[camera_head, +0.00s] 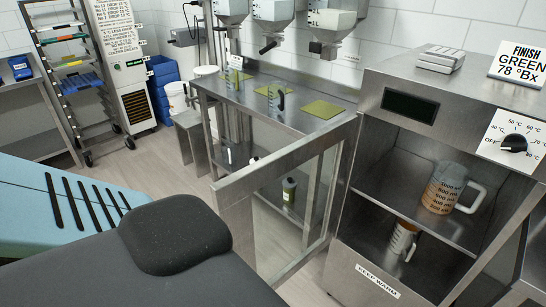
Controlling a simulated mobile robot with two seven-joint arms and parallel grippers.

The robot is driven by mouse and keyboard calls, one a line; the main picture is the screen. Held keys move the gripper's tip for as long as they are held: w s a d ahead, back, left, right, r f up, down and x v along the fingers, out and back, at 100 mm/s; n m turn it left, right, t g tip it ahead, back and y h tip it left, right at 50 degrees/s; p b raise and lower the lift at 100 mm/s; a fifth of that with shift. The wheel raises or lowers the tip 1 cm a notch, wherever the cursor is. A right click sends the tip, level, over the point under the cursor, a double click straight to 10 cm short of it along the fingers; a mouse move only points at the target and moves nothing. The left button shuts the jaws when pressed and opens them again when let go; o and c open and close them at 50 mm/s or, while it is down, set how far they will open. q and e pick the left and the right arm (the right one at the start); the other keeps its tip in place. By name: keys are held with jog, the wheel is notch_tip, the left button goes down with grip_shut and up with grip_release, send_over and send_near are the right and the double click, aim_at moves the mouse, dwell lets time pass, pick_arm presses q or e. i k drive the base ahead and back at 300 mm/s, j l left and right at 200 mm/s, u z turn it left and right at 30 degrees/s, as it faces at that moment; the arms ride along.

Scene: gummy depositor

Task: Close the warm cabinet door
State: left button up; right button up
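The warm cabinet (345,268) stands at the right, labelled KEEP WARM on its lower front. Its door (286,157), a steel frame around a clear pane, stands wide open. It reaches out from the cabinet's left side towards the lower left, its free edge nearest me. Inside, a measuring jug (441,190) with orange-brown contents stands on the upper shelf, and a smaller jug (401,238) stands below. Neither of my grippers is in view. A dark rounded shape at the bottom hides part of the floor near the door's free edge.
A dial panel (513,143) and a FINISH GREEN sign (519,64) are on the cabinet. Behind the door stands a steel table (262,84) with jugs and green mats under hanging funnels. A tray rack (72,84) stands far left. Some floor (140,165) is clear in the middle.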

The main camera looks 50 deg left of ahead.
aim_at(231, 196)
jog(key=k+j+z, duration=0.15)
jog(key=k+j, duration=0.4)
jog(key=j, duration=0.15)
jog(key=j+z, duration=0.1)
jog(key=j, duration=0.35)
jog(key=k+j, duration=0.1)
jog(key=j, duration=0.35)
jog(key=i+j, duration=0.1)
jog(key=j, duration=0.2)
jog(key=i+j+z, duration=0.1)
jog(key=j, duration=0.15)
jog(key=i+j+z, duration=0.1)
jog(key=j, duration=0.2)
